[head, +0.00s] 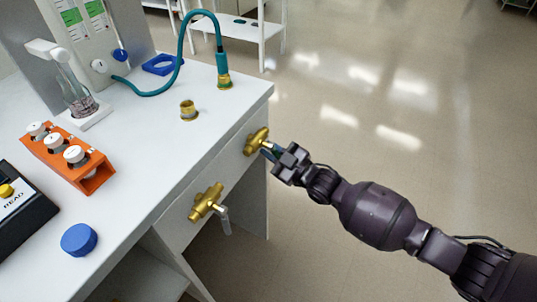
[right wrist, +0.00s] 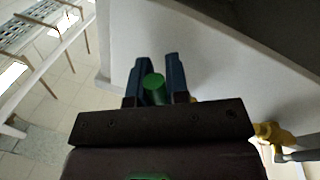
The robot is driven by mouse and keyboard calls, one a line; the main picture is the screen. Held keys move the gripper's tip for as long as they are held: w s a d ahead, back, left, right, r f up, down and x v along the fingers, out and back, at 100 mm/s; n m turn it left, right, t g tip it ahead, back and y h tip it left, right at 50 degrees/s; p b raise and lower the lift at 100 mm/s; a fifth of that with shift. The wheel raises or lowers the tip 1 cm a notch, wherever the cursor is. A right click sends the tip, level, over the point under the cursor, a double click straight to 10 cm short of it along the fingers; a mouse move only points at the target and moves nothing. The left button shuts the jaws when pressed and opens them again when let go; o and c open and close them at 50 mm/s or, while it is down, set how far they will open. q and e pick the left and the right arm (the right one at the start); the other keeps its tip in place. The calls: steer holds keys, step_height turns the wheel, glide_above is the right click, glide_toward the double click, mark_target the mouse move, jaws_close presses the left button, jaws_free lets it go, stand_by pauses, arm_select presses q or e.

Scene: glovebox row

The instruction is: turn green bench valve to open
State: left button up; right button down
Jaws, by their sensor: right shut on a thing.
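The green bench valve has a brass body (head: 257,140) on the front panel of the white bench, near its right corner. Its green handle (right wrist: 154,87) shows in the right wrist view between the two dark blue fingers. My right gripper (head: 270,151) is shut on this handle; in the head view the gripper hides most of it. The right wrist view shows the fingers (right wrist: 156,82) on either side of the handle. My left gripper is not in view.
A second brass valve (head: 207,201) with a grey handle sits left of the green one on the same panel. The bench top (head: 160,150) carries a teal hose (head: 185,50), an orange rack (head: 67,157) of white-capped vials and a blue cap (head: 79,239). The floor to the right is clear.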

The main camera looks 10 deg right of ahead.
steer(key=shift+w+d+r+n, duration=0.15)
steer(key=shift+w+d+n, duration=0.1)
steer(key=shift+n, duration=0.45)
steer(key=c, duration=1.1)
jaws_free()
steer(key=p+v, duration=0.1)
steer(key=v, duration=1)
steer(key=shift+p, duration=0.4)
steer(key=shift+w, duration=0.15)
